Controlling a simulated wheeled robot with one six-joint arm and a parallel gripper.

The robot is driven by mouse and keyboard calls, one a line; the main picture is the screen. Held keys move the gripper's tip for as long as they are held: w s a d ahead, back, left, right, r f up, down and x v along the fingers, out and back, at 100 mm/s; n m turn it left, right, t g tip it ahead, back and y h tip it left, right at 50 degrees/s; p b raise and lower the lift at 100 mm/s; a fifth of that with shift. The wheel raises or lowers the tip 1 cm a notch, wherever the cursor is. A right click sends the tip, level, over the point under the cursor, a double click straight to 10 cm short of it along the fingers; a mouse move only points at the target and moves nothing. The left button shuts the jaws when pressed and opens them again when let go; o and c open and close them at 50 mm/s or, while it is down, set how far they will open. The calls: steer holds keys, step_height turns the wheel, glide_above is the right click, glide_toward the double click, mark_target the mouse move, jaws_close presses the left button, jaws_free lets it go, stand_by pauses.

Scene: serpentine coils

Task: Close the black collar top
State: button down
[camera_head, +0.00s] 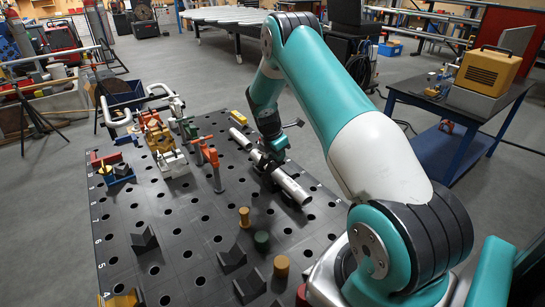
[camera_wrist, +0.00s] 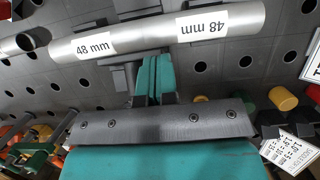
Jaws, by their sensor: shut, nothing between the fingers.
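A silver pipe (camera_head: 291,186) lies on the perforated black table below my gripper (camera_head: 271,155). In the wrist view the pipe (camera_wrist: 220,28) crosses the top and carries two "48 mm" labels. A black collar part (camera_wrist: 123,76) shows in the wrist view just below the pipe, beside my gripper's teal fingers (camera_wrist: 154,62). The fingers are together and empty, with their tips close to the pipe's near side. The collar top cannot be clearly told from its base. In the head view my wrist and gripper hide most of the collar; I cannot tell whether the fingers touch it.
Orange clamps (camera_head: 211,158) and bent white pipes (camera_head: 120,112) stand left of the gripper. The table's left front area (camera_head: 190,225) has free room.

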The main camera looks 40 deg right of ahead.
mark_target(295, 173)
steer(key=d+f+y+b, duration=0.1)
steer(key=d+y+b, duration=0.1)
steer(key=s+d+f+y+b, duration=0.1)
steer(key=d+y+b, duration=0.1)
steer(key=d+f+t+y+b, duration=0.1)
steer(key=d+f+y+b, duration=0.1)
steer(key=shift+s+d+f, duration=0.1)
steer(key=shift+s+d, duration=0.05)
steer(key=d+f+b, duration=0.1)
steer(key=f+b, duration=0.1)
steer(key=b, duration=0.1)
steer(key=shift+d, duration=0.3)
steer(key=shift+s+d+f+y+b, duration=0.15)
steer(key=shift+d+f+y+b, duration=0.2)
steer(key=shift+f+y+b, duration=0.25)
steer(key=shift+d+f+y+b, duration=0.1)
steer(key=shift+f+y+b, duration=0.1)
steer(key=shift+y+b, duration=0.2)
steer(key=shift+d+f+b, duration=0.15)
steer(key=shift+f+b, duration=0.2)
steer(key=shift+f, duration=0.2)
steer(key=shift+r, duration=0.4)
step_height(295, 173, up, 19)
steer(key=p, duration=1.5)
steer(key=shift+p, duration=0.3)
